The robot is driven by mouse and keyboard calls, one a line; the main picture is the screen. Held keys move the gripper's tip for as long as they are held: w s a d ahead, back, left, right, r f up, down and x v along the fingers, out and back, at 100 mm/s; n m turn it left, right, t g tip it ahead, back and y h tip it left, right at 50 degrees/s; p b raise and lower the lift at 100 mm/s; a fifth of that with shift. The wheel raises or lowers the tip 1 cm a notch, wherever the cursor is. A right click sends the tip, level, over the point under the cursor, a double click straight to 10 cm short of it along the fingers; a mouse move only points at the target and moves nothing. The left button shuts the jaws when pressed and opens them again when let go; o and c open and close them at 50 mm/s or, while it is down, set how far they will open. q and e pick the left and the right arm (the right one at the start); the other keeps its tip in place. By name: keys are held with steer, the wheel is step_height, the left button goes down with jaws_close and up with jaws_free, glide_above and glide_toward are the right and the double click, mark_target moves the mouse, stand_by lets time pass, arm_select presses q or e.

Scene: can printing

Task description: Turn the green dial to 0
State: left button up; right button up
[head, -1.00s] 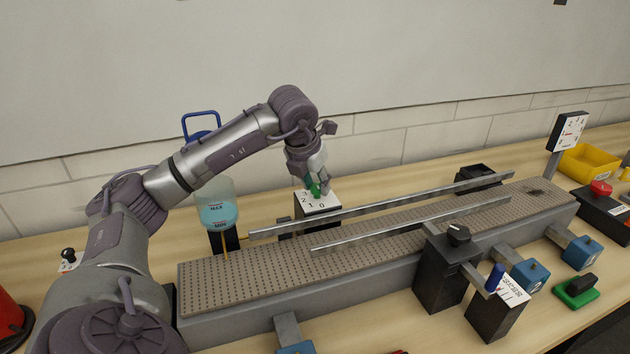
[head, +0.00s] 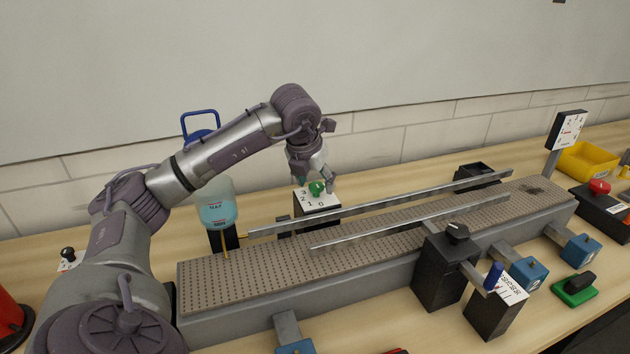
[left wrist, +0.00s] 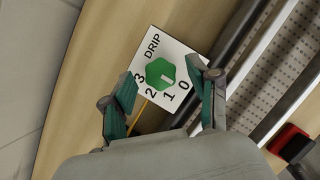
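The green dial (head: 317,188) sits on a white plate (head: 318,201) on top of a black box behind the conveyor. In the left wrist view, the six-sided green dial (left wrist: 160,73) has a pale pointer mark that faces toward the 0. My left gripper (head: 317,182) is open above the dial. Its fingers (left wrist: 161,70) stand apart on either side of the dial, with gaps showing between them and it. My right gripper is not in view.
The conveyor (head: 250,275) with metal guide rails (head: 350,213) runs in front of the dial box. A teal container (head: 217,212) stands to the left of it. A black box with a knob (head: 440,275) stands at the conveyor's front. Table behind the rails is partly clear.

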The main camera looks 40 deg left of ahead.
arm_select(q)
steer(key=v, duration=1.2)
stand_by(0.4)
